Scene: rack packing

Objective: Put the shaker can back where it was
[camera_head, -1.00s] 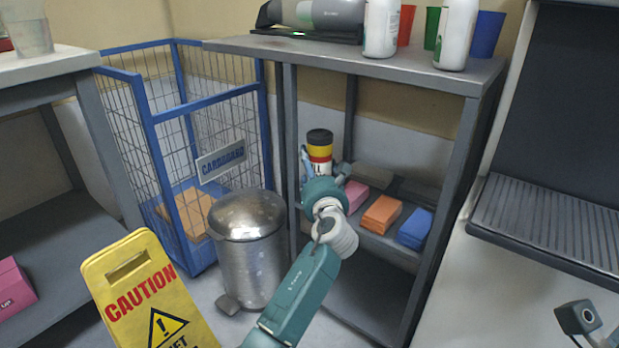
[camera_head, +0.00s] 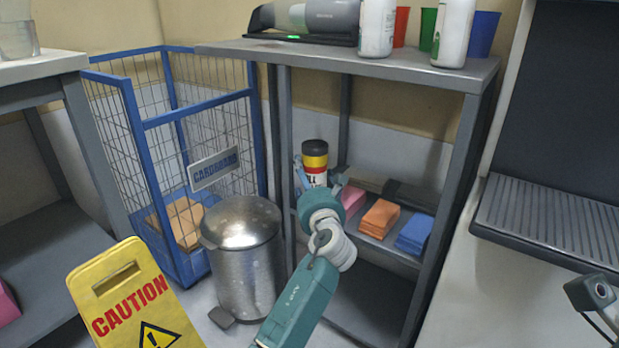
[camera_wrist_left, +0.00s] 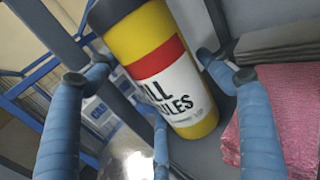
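The shaker can (camera_head: 315,157) has a black top, yellow and red bands and a white label. It is inside the grey rack, left of the paper stacks on the middle shelf (camera_head: 362,230). My left gripper (camera_head: 312,184) is at the can's lower part. In the left wrist view, the fingers of my left gripper (camera_wrist_left: 155,75) bend in on both sides of the can (camera_wrist_left: 150,38) and appear to touch it. The can's base is close to the shelf; whether it touches cannot be told.
Pink (camera_head: 351,200), orange (camera_head: 380,218) and blue (camera_head: 414,234) stacks lie right of the can. A metal bin (camera_head: 243,260), blue wire cage (camera_head: 140,150) and yellow caution sign (camera_head: 130,310) stand left. Bottles and cups stand on the rack top (camera_head: 400,68).

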